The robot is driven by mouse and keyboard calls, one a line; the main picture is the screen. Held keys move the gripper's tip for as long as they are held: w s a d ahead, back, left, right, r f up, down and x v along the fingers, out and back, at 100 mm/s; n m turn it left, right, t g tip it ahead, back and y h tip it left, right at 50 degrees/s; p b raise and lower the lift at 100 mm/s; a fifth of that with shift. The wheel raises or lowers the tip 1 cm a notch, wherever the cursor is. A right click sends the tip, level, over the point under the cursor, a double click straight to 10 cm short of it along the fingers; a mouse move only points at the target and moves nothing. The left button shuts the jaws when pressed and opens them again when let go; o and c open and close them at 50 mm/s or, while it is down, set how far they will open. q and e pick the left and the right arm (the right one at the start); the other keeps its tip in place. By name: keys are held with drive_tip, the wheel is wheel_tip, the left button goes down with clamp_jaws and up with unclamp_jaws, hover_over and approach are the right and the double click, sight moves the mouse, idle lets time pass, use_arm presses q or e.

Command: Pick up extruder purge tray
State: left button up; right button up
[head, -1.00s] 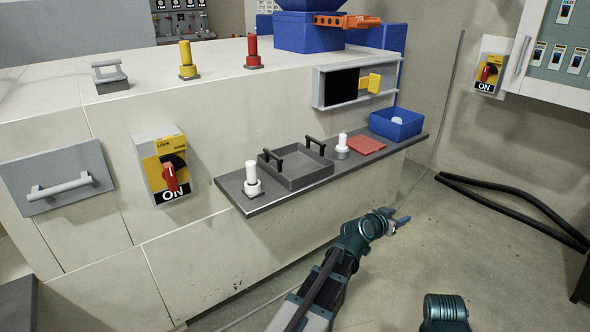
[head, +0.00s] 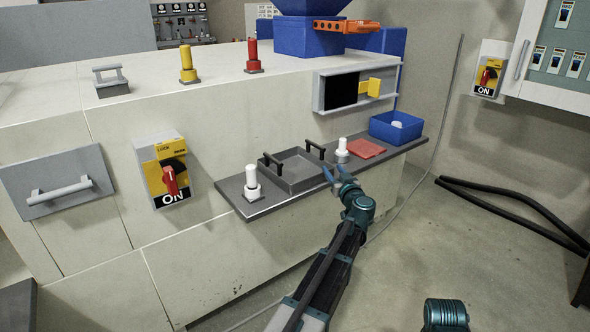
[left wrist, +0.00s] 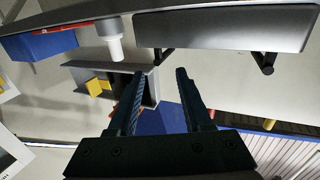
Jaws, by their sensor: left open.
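The extruder purge tray (head: 292,180) is a shallow dark grey open box with two black upright handles, lying on the grey shelf of the machine. In the left wrist view the tray (left wrist: 225,31) shows inverted at upper right, with a handle near each end. My left gripper (head: 334,173) is open and empty, in front of the shelf by the tray's right front corner. My right gripper is out of view.
On the shelf (head: 262,207), a white-topped post (head: 252,184) stands left of the tray. Another white post (head: 342,150), a red pad (head: 367,149) and a blue bin (head: 396,128) are to its right. A red-handled switch (head: 171,178) is on the machine wall. Open floor lies in front.

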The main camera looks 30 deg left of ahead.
sight(322, 151)
use_arm(q)
drive_tip(key=x, duration=0.8)
drive_tip(key=shift+x, duration=2.65)
drive_tip(key=shift+w+d, duration=0.1)
drive_tip(key=shift+d, duration=0.1)
clamp_jaws()
